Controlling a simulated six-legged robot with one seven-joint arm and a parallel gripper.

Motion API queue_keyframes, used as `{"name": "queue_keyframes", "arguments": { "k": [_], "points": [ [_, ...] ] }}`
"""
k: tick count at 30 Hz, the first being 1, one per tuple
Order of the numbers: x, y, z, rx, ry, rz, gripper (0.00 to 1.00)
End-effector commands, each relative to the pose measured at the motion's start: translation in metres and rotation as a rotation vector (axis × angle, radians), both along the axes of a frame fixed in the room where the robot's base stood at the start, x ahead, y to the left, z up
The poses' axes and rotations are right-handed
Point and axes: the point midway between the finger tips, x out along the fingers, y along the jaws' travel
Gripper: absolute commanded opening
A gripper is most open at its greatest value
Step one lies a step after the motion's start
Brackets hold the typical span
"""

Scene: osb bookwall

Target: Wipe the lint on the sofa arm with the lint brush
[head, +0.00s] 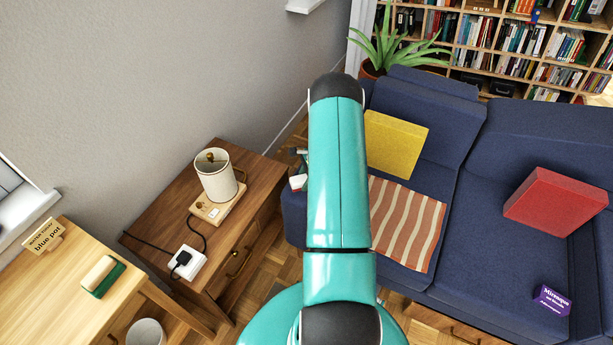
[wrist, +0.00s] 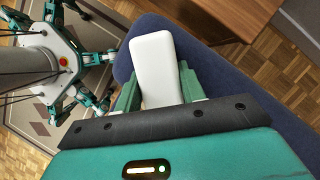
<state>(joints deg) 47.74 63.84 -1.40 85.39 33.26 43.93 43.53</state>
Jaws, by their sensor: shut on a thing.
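My gripper (wrist: 159,84) is shut on a white, round-cornered block, seemingly the lint brush (wrist: 155,55), held between its green fingers. In the wrist view it lies over the dark blue sofa arm (wrist: 212,62); I cannot tell whether it touches the fabric. In the head view the sofa arm (head: 294,222) is mostly hidden behind my teal arm, and only a small white part of what is at my gripper shows beside it. No lint can be made out in either view; the brush's underside is hidden.
The blue sofa (head: 490,230) holds a yellow cushion (head: 395,143), striped cloth (head: 408,225), red cushion (head: 556,203) and purple box (head: 551,300). A green-and-cream block (head: 102,276) lies on another table.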

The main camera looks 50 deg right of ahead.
Motion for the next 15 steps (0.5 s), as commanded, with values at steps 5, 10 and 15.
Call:
{"name": "queue_keyframes", "arguments": {
  "k": [5,10,15],
  "points": [
    [0.004,0.002,-0.001,-0.002,-0.001,0.001,0.21],
    [0.014,0.005,-0.003,-0.001,0.0,0.002,0.21],
    [0.017,0.001,-0.003,-0.002,-0.001,0.0,0.21]
  ]
}}
